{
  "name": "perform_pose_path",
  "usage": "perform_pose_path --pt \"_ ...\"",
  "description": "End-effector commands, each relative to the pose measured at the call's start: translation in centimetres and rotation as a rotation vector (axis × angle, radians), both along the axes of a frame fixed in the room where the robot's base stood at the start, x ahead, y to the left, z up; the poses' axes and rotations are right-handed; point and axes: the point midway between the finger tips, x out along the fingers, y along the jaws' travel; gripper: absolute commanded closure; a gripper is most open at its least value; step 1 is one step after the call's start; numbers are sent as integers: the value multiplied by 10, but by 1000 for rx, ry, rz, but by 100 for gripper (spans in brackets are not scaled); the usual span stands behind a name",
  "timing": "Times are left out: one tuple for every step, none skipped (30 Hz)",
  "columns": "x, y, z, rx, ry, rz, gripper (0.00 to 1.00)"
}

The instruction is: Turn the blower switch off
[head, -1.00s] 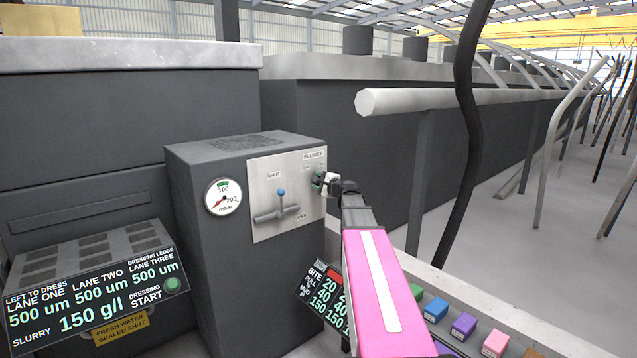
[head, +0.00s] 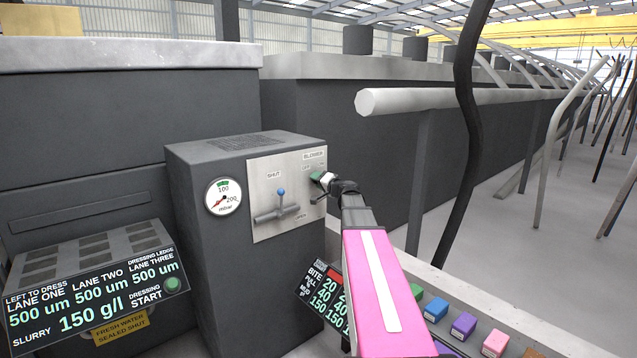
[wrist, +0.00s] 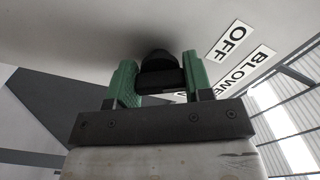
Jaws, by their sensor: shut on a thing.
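The blower switch (wrist: 157,72) is a black knob on the pale metal plate (head: 258,178) on the front of a dark grey cabinet. In the head view the gripper hides the knob. My gripper (wrist: 160,80) has its two green fingers on either side of the knob, shut on it, with the fingertips close to the plate. In the head view my gripper (head: 318,177) is at the plate's right edge, just below the BLOWER label (head: 313,155). In the wrist view an OFF label (wrist: 230,43) is up and right of the knob; another label is mostly hidden behind the right finger.
Left of the switch on the plate is a lever with a blue knob (head: 281,192), near a SHUT label. A round pressure gauge (head: 222,197) is further left. Coloured blocks (head: 463,326) lie lower right.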

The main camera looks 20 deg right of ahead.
Motion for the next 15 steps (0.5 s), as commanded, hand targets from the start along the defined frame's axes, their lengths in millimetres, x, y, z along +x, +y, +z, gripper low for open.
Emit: perform_pose_path --pt "-1 0 -1 -25 -9 0 77" --pt "-1 0 -1 -40 -16 0 77" --pt "-1 0 -1 -57 -23 0 77" --pt "-1 0 -1 -69 -28 0 77" --pt "-1 0 -1 -79 -32 0 77" --pt "-1 0 -1 -93 -38 0 77" --pt "-1 0 -1 -100 -41 0 77" --pt "-1 0 -1 -107 -44 0 77" --pt "-1 0 -1 -117 -48 0 77" --pt "-1 0 -1 -122 -50 0 77" --pt "-1 0 -1 -127 -52 0 77" --pt "-1 0 -1 -131 -54 0 77" --pt "-1 0 -1 -134 -55 0 77" --pt "-1 0 -1 -136 -56 0 77" --pt "-1 0 -1 -139 -57 0 77"
